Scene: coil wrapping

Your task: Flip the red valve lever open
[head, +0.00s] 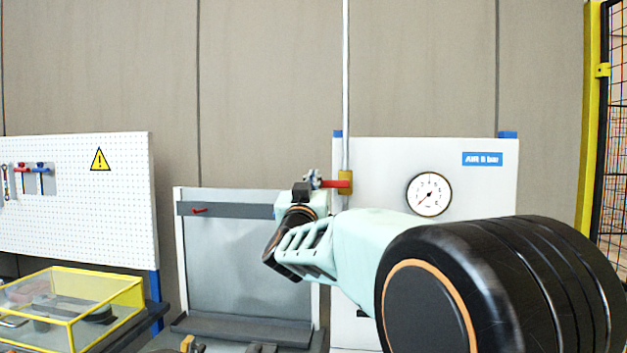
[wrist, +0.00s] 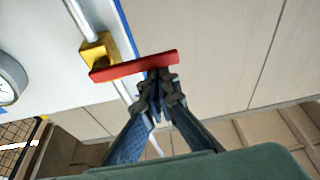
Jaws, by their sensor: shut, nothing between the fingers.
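The red valve lever (head: 337,184) sticks out level to the left of the brass valve body (head: 346,189), across the upright pipe (head: 345,90). In the wrist view the lever (wrist: 130,67) runs from the yellow valve body (wrist: 97,50) towards my fingertips. My gripper (head: 313,180) is at the lever's free end. In the wrist view my gripper (wrist: 158,82) has its fingers together and empty, with the tips close by the lever's right end. I cannot tell whether they touch it.
A white panel (head: 390,165) with a pressure gauge (head: 428,194) stands behind the valve. At left are a pegboard (head: 80,200) with tools and a yellow-framed clear box (head: 75,290). A yellow-posted fence (head: 592,120) stands at right.

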